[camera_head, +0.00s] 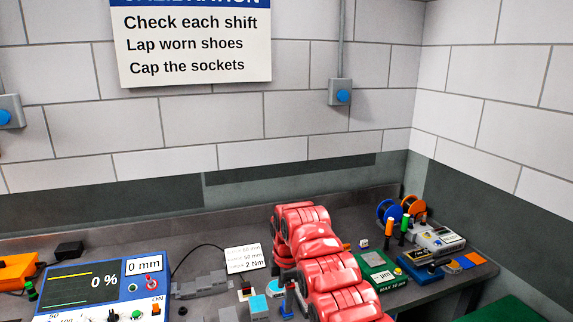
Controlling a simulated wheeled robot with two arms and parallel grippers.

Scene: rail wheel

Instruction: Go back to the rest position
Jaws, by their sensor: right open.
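My right arm, red and jointed, rises from the bottom edge over the middle of the bench (225,232) and bends down at its far end. My right gripper (287,291) is open, low beside the arm, near small grey and blue parts on the bench. The arm links hide much of it, and I see nothing held in it. My left gripper is not in view.
A meter box (95,290) reading "0 %" and "0 mm" stands at the left front. A white card (244,258) and a grey stepped block (200,287) lie mid-bench. A green gauge (377,268), spools (388,211) and a grey device (436,238) stand right. Walls close the back and right.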

